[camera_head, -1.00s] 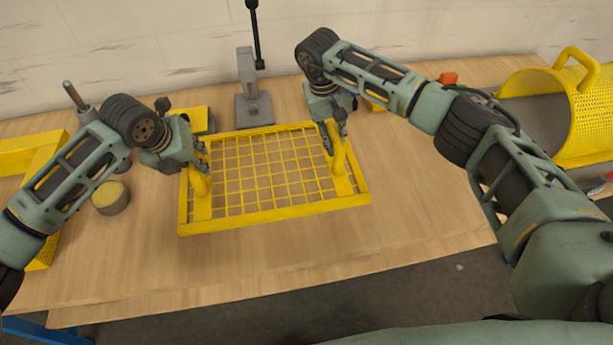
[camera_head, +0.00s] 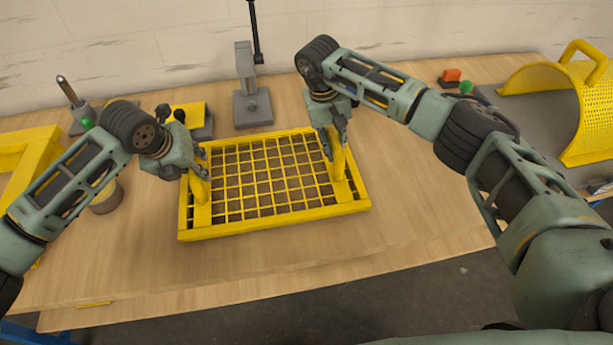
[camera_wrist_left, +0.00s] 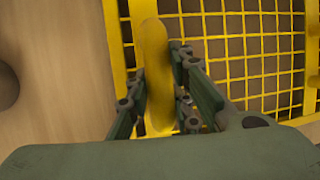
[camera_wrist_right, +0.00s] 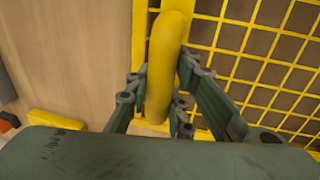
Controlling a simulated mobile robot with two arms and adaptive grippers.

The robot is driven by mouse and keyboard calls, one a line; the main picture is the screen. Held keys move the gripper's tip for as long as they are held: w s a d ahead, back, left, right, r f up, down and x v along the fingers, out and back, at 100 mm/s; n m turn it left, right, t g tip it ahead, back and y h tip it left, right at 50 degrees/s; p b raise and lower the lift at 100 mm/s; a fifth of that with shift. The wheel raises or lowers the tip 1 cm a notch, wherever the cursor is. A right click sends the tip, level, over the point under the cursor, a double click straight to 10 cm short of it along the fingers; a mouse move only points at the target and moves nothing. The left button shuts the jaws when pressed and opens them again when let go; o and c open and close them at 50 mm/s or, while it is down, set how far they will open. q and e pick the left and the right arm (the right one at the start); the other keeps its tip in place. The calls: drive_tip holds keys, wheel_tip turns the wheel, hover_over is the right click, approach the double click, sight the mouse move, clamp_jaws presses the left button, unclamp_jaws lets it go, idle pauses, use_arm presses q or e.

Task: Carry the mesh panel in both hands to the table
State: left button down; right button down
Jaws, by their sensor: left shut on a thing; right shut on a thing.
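The yellow mesh panel (camera_head: 275,222) is a rectangular frame with a grid, roughly level over the table (camera_head: 300,270) in the head view. My left gripper (camera_head: 202,163) is shut on the upright yellow handle at its left end; this handle also shows in the left wrist view (camera_wrist_left: 156,60). My right gripper (camera_head: 336,141) is shut on the handle at its right end, seen between the fingers in the right wrist view (camera_wrist_right: 165,65). I cannot tell whether the panel touches the tabletop.
A grey stand (camera_head: 252,107) with a black lever is behind the panel. A yellow frame (camera_head: 20,165) and a round can (camera_head: 107,197) are at the left. A perforated yellow guard (camera_head: 590,110) and a red button (camera_head: 451,75) are at the right. The table front is mostly clear.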

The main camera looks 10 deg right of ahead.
use_arm(q)
drive_tip(key=shift+w+f, duration=0.1)
drive_tip(key=shift+f, duration=0.2)
use_arm(e)
drive_tip(key=shift+w+d+f, duration=0.1)
drive_tip(key=shift+d+f, duration=0.05)
drive_tip(key=shift+f, duration=0.15)
use_arm(q)
drive_tip(key=c, duration=2)
unclamp_jaws()
drive_tip(key=shift+a+f, duration=0.1)
use_arm(e)
drive_tip(key=c, duration=2)
unclamp_jaws()
use_arm(q)
drive_tip(key=o, duration=0.4)
drive_tip(key=shift+s, duration=0.2)
use_arm(e)
drive_tip(key=o, duration=0.4)
use_arm(q)
drive_tip(key=shift+o, duration=0.2)
use_arm(e)
drive_tip(key=shift+o, duration=0.2)
